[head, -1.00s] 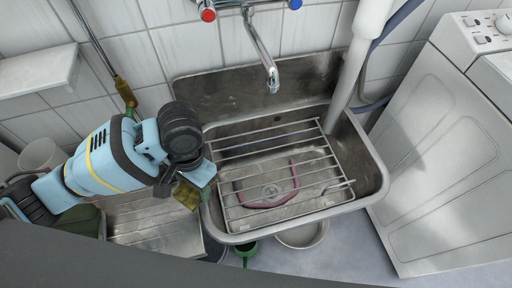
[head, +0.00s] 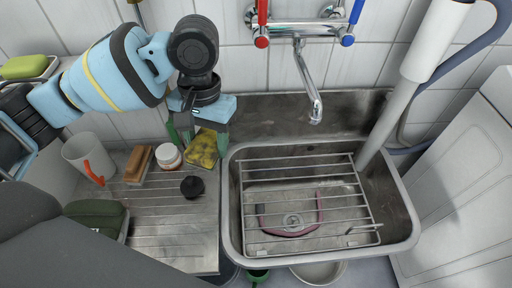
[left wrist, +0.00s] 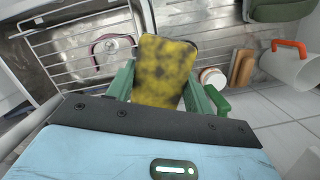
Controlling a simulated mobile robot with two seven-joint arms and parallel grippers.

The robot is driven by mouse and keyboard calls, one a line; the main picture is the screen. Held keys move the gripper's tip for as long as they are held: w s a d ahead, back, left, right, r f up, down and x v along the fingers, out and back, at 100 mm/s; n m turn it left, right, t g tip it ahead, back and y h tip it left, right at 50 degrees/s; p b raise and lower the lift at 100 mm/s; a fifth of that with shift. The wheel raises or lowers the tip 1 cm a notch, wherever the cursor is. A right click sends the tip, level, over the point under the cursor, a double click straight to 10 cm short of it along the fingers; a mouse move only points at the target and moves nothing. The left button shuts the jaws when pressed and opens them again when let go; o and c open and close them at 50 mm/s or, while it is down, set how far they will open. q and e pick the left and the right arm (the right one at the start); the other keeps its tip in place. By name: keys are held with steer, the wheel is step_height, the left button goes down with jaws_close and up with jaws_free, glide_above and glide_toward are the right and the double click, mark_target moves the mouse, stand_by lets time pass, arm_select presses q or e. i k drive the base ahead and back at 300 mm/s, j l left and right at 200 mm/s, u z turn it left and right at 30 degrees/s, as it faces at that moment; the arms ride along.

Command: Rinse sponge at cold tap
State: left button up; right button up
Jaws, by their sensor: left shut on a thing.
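My left gripper (head: 197,135) is shut on a yellow sponge (head: 205,148) with dark blotches. It holds the sponge over the right end of the drainboard, just left of the sink basin. In the left wrist view the sponge (left wrist: 163,70) sits between the green fingers (left wrist: 160,92). The tap spout (head: 314,95) hangs over the back of the metal sink (head: 236,250), right of the gripper. A red handle (head: 262,25) and a blue handle (head: 353,24) stand on the wall mixer. No water shows from the spout. My right gripper is not in view.
A wire rack (head: 300,160) spans the basin, with a pinkish hose below it. A mug (head: 85,155), brush (head: 138,163), jar (head: 168,157) and black knob (head: 192,187) stand on the drainboard (head: 170,235). A white pipe (head: 400,95) rises right of the tap.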

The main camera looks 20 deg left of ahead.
mark_target(347, 37)
steer(key=k, duration=0.5)
steer(key=k+z, duration=0.25)
steer(key=i+z, duration=0.1)
steer(key=z, duration=1.05)
steer(key=k+j, duration=0.35)
steer(key=j, duration=0.25)
steer(key=z, duration=0.05)
